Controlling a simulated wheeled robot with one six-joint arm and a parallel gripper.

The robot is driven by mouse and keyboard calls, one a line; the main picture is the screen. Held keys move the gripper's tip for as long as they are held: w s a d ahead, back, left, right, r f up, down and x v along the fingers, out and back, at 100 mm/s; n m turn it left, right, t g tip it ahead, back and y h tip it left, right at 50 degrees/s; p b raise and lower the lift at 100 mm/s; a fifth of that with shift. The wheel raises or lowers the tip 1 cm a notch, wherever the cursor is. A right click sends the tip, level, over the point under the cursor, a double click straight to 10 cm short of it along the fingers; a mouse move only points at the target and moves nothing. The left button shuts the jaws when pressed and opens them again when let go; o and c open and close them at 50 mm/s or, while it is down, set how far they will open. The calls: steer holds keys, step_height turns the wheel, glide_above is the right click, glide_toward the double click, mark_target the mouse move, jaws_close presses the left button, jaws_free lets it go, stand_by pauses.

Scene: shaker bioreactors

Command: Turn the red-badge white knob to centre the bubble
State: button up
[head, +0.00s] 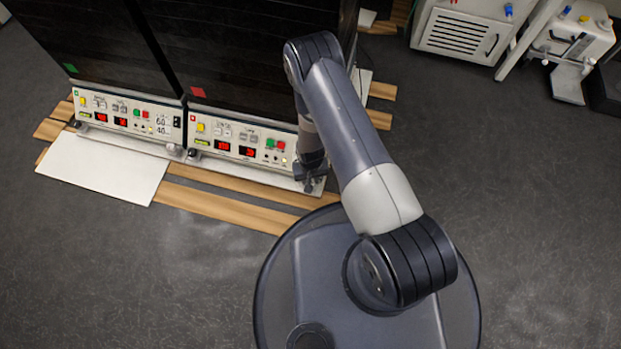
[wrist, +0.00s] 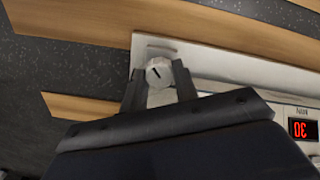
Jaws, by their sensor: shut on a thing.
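A white round knob (wrist: 158,70) with a dark line on its face sits between the two fingers of my gripper (wrist: 157,84) in the wrist view, with a finger against each side. In the head view my gripper (head: 311,181) is low at the right front corner of the right-hand unit, and it hides the knob there. A red square badge (head: 198,92) is on that unit's dark front, above its white control panel (head: 240,143). A small yellow-green strip (head: 195,143) is at the panel's left end; I cannot make out a bubble.
A similar unit with a green badge (head: 70,68) stands to the left. Wooden slats (head: 215,202) and a white plate (head: 103,167) lie in front. Grey floor (head: 200,270) is open before them. White equipment (head: 462,32) stands at the upper right.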

steer(key=o, duration=1)
steer(key=shift+c, duration=0.2)
